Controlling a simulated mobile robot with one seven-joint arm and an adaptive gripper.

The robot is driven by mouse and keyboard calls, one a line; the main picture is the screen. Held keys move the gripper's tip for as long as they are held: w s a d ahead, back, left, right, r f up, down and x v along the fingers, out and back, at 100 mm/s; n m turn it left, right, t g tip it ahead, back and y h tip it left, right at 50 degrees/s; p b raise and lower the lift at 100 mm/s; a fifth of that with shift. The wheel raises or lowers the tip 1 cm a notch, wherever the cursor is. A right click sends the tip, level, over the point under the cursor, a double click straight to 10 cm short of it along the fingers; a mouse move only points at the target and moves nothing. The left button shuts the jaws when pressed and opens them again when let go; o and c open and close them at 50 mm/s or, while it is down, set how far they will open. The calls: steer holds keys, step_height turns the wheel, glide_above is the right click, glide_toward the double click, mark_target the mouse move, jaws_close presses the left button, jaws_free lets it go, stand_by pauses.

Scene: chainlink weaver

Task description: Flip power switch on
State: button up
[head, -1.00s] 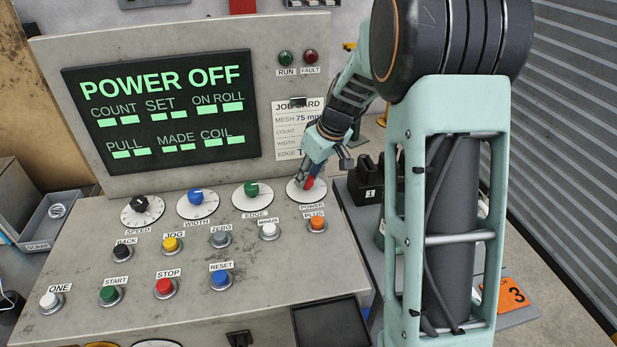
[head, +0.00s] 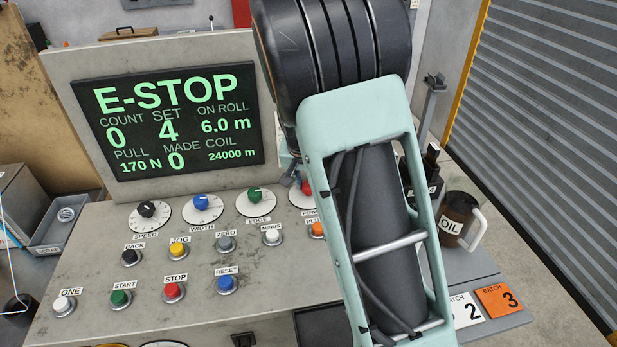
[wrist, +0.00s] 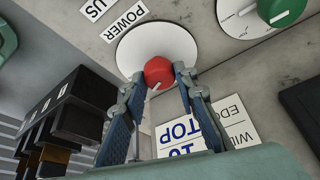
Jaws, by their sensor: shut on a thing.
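The red power switch knob (wrist: 158,72) sits on a white round dial (wrist: 190,45) labelled POWER in the wrist view. My gripper (wrist: 160,84) has its two fingertips on either side of the knob, shut on it. In the head view the red knob (head: 307,187) shows only partly, because my arm hides much of its dial and the gripper. The display screen (head: 170,125) is lit and reads E-STOP, with count 0, set 4, on roll 6.0 m and pull 170 N.
A green edge knob (head: 255,195), blue width knob (head: 202,202) and black speed knob (head: 146,209) sit left of the power dial. Several push buttons lie below, including a red stop button (head: 173,292). An oil jug (head: 457,218) stands at the right.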

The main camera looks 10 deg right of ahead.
steer(key=m, duration=0.2)
steer(key=m+h+p, duration=0.1)
steer(key=m, duration=0.1)
steer(key=shift+w+a+m+g+h, duration=0.1)
steer(key=shift+a+m+g+h, duration=0.05)
steer(key=shift+m+g+h, duration=0.2)
stand_by(0.4)
steer(key=o, duration=1.2)
steer(key=shift+g, duration=0.25)
steer(key=shift+c, duration=0.2)
steer(key=v, duration=1.2)
